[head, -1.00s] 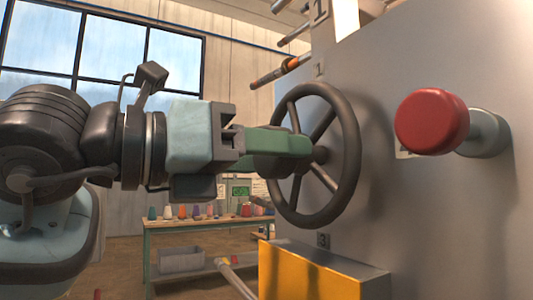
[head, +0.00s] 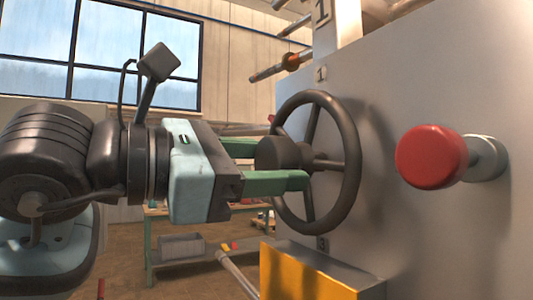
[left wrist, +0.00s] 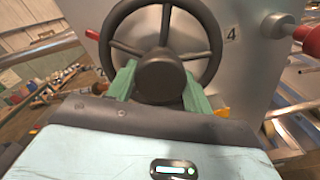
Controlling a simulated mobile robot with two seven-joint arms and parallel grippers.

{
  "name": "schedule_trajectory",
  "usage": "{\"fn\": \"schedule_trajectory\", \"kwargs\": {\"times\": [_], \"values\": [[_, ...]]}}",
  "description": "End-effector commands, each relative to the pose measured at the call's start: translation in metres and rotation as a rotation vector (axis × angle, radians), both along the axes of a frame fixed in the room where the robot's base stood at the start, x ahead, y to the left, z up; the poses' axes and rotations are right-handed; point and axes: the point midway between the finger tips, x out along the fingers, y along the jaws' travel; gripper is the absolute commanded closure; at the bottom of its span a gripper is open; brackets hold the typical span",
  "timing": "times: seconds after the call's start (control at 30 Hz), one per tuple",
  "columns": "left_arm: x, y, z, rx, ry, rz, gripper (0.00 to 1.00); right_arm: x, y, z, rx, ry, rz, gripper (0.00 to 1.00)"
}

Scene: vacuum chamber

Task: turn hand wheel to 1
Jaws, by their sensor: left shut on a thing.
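The dark hand wheel (head: 347,150) stands upright on the grey chamber wall, with several spokes and a thick round hub (head: 284,153). A raised "1" (head: 321,73) is on the wall above it and a "3" (head: 322,243) below it. In the left wrist view the wheel (left wrist: 208,30) fills the top middle, with a "4" (left wrist: 231,33) to its right. My left gripper (head: 282,165) has its green fingers on either side of the hub and is shut on it. In the left wrist view its fingers flank the hub (left wrist: 160,75). My right gripper is not in view.
A large red knob (head: 431,156) sticks out of the wall to the right of the wheel. A yellow box (head: 308,272) juts out below the wheel. A green-framed bench (head: 150,245) stands behind, with a grey bin (head: 181,246) on its lower shelf.

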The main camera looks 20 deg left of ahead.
Motion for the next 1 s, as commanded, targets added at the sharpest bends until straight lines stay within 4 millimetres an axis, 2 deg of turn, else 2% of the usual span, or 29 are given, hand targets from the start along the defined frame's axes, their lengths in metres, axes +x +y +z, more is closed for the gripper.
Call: {"fn": "schedule_trajectory", "kwargs": {"times": [0.6, 1.0], "values": [[0.000, 0.001, 0.003, 0.450, -0.355, 0.000, 0.90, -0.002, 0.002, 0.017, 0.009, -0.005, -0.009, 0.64], [0.001, 0.001, 0.002, 0.637, -0.499, 0.000, 0.90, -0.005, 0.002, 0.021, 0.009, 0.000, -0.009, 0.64]]}}
